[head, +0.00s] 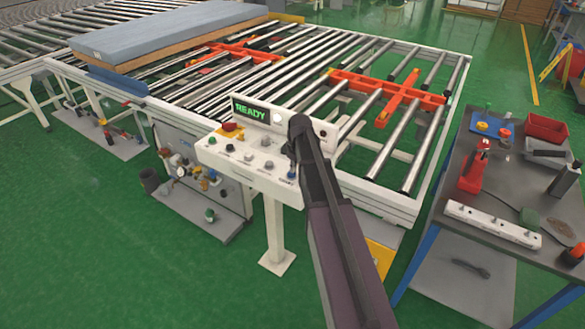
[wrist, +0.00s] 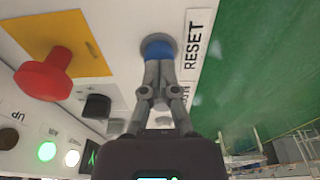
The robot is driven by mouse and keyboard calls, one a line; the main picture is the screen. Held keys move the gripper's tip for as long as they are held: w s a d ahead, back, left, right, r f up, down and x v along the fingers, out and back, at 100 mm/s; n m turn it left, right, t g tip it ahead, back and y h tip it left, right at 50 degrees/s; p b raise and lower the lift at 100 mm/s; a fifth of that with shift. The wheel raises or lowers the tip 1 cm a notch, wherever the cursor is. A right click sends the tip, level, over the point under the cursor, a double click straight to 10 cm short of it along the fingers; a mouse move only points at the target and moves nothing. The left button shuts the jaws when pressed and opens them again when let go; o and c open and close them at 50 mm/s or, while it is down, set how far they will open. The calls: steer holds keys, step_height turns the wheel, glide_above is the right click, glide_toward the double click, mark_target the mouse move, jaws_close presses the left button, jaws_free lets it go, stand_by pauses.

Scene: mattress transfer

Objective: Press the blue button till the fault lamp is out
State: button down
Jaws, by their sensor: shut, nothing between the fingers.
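The blue button (wrist: 158,48) sits in a grey ring beside the RESET label in the wrist view. It also shows near the right front corner of the console in the head view (head: 291,174). My gripper (wrist: 158,66) is shut and empty, its fingertips together at the blue button and overlapping its near edge; I cannot tell whether they press it. The console display (head: 249,111) reads READY in green. A pale round lamp (head: 277,119) is beside it. I cannot tell which lamp is the fault lamp; no red-lit lamp shows.
A red mushroom button (wrist: 45,75) on a yellow plate and a black button (wrist: 97,106) are close to my gripper. Behind the console is a roller conveyor (head: 335,62) with a blue-topped mattress (head: 165,35). A cluttered workbench (head: 500,190) stands at the right.

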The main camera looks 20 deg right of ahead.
step_height(320, 180, up, 11)
steer(key=s+p, duration=0.1)
steer(key=p, duration=0.9)
steer(key=shift+d+r+p, duration=0.2)
steer(key=shift+d+p, duration=0.15)
steer(key=shift+d, duration=0.1)
steer(key=shift+s, duration=0.1)
steer(key=s+a+f+m+b, duration=0.3)
steer(key=s+a, duration=0.4)
steer(key=s, duration=0.3)
steer(key=s+a+f+m+g+b, duration=0.1)
steer(key=s+a+f+m+b, duration=0.1)
steer(key=s+a, duration=0.6)
steer(key=shift+s+a+f+m+h+b, duration=0.15)
steer(key=shift+s+f+m+h+b, duration=0.3)
steer(key=shift+s+m, duration=0.65)
stand_by(0.4)
